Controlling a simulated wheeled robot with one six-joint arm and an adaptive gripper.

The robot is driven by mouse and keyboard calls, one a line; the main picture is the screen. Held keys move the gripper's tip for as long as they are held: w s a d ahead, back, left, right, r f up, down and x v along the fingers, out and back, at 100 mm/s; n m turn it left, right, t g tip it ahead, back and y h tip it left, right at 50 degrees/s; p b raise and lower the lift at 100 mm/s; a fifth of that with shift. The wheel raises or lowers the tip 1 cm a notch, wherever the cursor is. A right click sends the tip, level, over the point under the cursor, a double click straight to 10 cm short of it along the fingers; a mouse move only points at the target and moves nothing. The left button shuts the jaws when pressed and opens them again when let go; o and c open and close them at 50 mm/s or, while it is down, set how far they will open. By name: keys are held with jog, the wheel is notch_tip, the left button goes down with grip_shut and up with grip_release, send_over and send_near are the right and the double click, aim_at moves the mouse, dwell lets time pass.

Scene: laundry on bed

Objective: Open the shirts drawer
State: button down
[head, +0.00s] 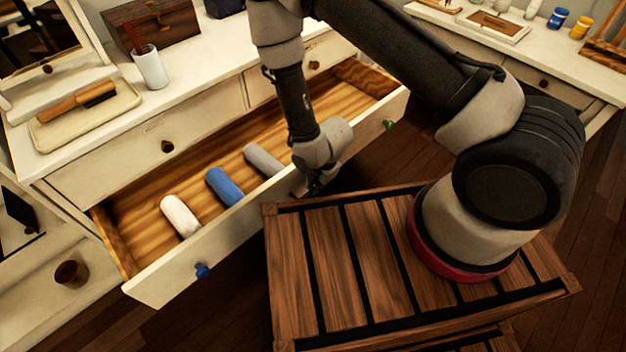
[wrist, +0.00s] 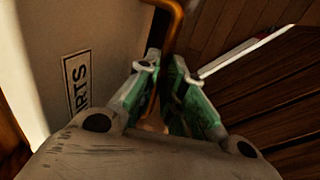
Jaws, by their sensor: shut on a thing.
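The shirts drawer (head: 232,222) stands pulled well out of the white dresser, and its wooden inside shows in the head view. A white roll (head: 180,215), a blue roll (head: 224,187) and a grey roll (head: 263,160) lie in it. My gripper (head: 316,188) is at the middle of the drawer's front, low beside its outer face. In the wrist view my gripper (wrist: 163,68) is shut on a brass-coloured handle (wrist: 177,18). The handle is hidden in the head view.
A blue knob (head: 202,270) and a green knob (head: 389,124) are on the drawer's front. A slatted wooden platform (head: 330,250) stands close before the drawer. The dresser top holds a tray with a brush (head: 78,102), a white cup (head: 150,68) and a wooden box (head: 152,26).

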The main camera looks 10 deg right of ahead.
jog(key=shift+s+d, duration=0.35)
jog(key=shift+s, duration=0.15)
jog(key=c, duration=1.5)
grip_release()
jog(key=shift+r, duration=0.1)
jog(key=r, duration=0.4)
jog(key=s+d+r, duration=0.1)
jog(key=r, duration=0.2)
jog(key=s+r, duration=0.1)
jog(key=r, duration=0.3)
jog(key=shift+d+r, duration=0.15)
jog(key=shift+r, duration=0.15)
